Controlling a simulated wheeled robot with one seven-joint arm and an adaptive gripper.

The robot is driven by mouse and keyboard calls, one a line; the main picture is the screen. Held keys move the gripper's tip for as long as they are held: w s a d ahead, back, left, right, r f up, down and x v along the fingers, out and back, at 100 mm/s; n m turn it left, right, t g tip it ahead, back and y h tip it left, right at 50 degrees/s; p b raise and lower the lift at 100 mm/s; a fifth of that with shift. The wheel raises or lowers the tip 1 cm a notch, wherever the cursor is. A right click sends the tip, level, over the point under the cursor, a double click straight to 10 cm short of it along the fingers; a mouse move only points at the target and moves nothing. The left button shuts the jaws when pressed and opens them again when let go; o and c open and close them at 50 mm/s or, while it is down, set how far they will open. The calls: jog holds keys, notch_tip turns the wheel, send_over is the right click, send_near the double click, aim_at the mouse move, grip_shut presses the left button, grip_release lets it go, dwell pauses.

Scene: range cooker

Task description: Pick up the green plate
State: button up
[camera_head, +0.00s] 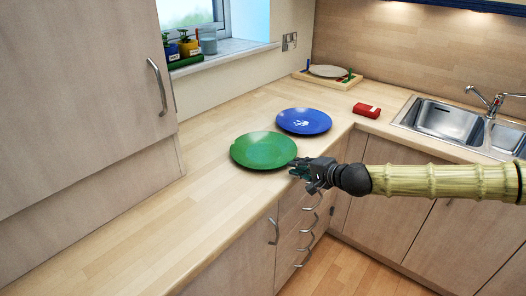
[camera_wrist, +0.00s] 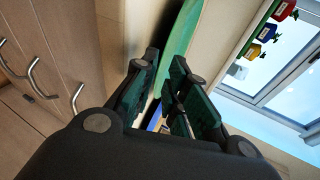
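The green plate (camera_head: 263,150) lies flat on the wooden counter near its front edge. My gripper (camera_head: 300,168) is at the plate's right-hand rim, just over the counter's front edge. In the wrist view the plate (camera_wrist: 182,32) shows nearly edge-on, beyond and in line with the gap of my gripper (camera_wrist: 163,70). The fingers are apart, and I see no clear grip on the rim. Whether either finger touches the plate is hard to tell.
A blue plate (camera_head: 304,121) lies just behind the green one. A red box (camera_head: 366,110), a wooden tray (camera_head: 341,82) with a pale plate, and a sink (camera_head: 443,121) are farther back. A tall cabinet (camera_head: 80,90) stands at left. The counter at front left is clear.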

aim_at(287, 171)
jog(key=shift+p+x, duration=0.8)
jog(key=shift+x, duration=1.75)
jog(key=shift+s+a+r, duration=0.1)
grip_shut()
jog(key=shift+r, duration=0.1)
